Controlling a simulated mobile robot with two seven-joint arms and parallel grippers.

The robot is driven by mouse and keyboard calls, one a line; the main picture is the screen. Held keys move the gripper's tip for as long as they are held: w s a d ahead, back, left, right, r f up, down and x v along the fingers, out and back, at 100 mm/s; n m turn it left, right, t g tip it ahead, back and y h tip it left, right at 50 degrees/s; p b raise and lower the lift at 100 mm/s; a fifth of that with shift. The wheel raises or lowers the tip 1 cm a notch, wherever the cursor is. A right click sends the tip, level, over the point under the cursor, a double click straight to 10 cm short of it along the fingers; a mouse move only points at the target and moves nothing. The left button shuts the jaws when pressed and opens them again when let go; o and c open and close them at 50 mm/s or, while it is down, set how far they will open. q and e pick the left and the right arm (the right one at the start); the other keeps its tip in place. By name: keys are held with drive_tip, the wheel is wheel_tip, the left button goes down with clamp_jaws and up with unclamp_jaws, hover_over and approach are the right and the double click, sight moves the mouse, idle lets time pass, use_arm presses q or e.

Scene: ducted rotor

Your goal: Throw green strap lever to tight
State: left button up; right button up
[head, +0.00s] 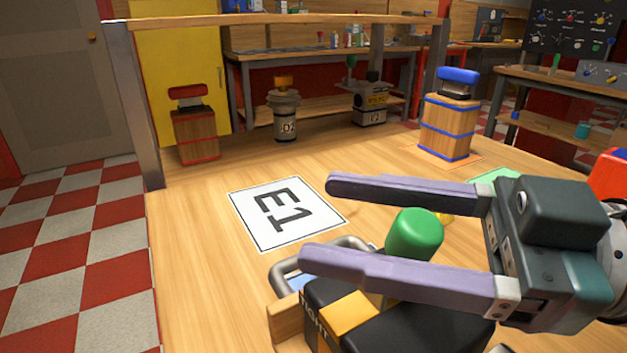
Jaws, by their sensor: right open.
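A green rounded knob (414,234), which looks like the green strap lever's grip, stands up above a black and yellow block (350,318) at the lower middle. My right gripper (323,222) reaches in from the right with its two long purple fingers spread apart. The knob shows between the fingers, with a visible gap to the upper finger; the lower finger overlaps its base in the picture, and I cannot tell if it touches. The strap and the lever's lower part are hidden behind the lower finger. My left gripper is not in view.
A white card marked E1 (263,222) lies on the wooden bench. A grey metal loop (285,270) sits beside the block. A blue-banded wooden box (446,126) and a red-banded one (196,136) stand farther back. The bench's left part is clear.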

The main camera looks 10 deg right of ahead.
clamp_jaws()
idle(0.6)
